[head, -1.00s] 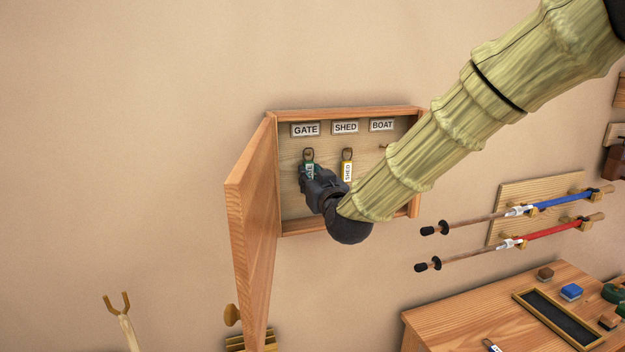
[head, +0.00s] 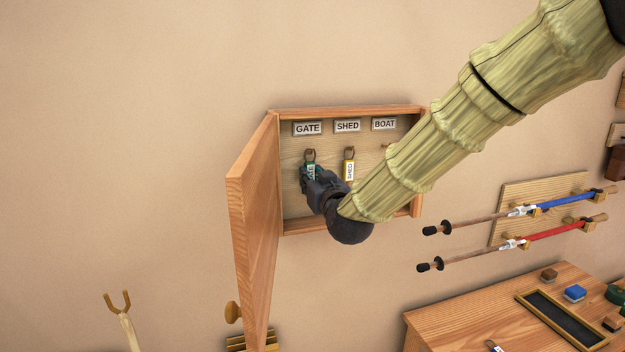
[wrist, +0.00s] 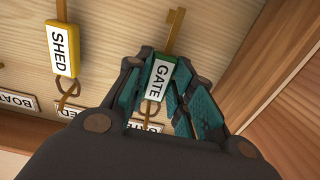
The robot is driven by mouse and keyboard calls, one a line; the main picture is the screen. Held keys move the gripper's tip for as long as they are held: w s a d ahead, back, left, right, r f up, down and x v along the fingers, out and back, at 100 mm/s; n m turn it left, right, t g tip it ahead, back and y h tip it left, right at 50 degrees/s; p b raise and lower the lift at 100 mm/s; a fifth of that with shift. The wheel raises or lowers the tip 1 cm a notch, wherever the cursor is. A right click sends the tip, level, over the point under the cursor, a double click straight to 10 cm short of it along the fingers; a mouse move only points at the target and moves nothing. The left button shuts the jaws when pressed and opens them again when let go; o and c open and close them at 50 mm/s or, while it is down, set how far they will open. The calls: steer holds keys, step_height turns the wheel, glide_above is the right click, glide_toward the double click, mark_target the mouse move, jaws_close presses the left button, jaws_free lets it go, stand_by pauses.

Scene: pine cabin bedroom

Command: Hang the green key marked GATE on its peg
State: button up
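The green GATE key (wrist: 160,76) has a green tag with a white label and a brass key end. Its tag sits between the fingertips of my gripper (wrist: 160,88), with the finger pads against its sides. In the head view the green key (head: 310,169) is in the cabinet below the GATE label (head: 307,128), with its ring (head: 310,154) at peg height. My gripper (head: 314,181) partly covers its tag. Whether the ring is around the peg or just in front of it cannot be told; the GATE peg itself is hardly visible.
The yellow SHED key (head: 349,170) hangs beside it, close to my gripper. The BOAT peg (head: 386,146) is bare. The open cabinet door (head: 253,220) stands at the left. Rods on a wall rack (head: 545,190) and a wooden bench (head: 450,325) are at the lower right.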

steer(key=o, duration=0.5)
steer(key=shift+s, duration=0.15)
steer(key=v, duration=1.1)
steer(key=s+d+f+m+g+h+b, duration=0.1)
steer(key=s+d+f+g, duration=0.2)
steer(key=f, duration=1.1)
steer(key=s+d+f+g+h+b, duration=0.1)
steer(key=s+d+f+g, duration=0.2)
steer(key=f, duration=1.1)
steer(key=s+d+f+m+g+h+b, duration=0.1)
steer(key=s+d+f+g, duration=0.2)
steer(key=f, duration=1.1)
steer(key=s+d+f+g+h+b, duration=0.1)
steer(key=s+d+f+g, duration=0.1)
steer(key=s+f, duration=0.7)
steer(key=s+d+f+m+g+b, duration=0.1)
steer(key=s+d+f+g, duration=0.2)
steer(key=s+f, duration=0.6)
steer(key=s+d+f+m+g+h+b, duration=0.1)
steer(key=s+d+f+g, duration=0.2)
steer(key=s+f, duration=0.6)
steer(key=s+d, duration=0.2)
steer(key=s, duration=0.5)
steer(key=shift+d+h, duration=0.3)
steer(key=shift+d, duration=0.1)
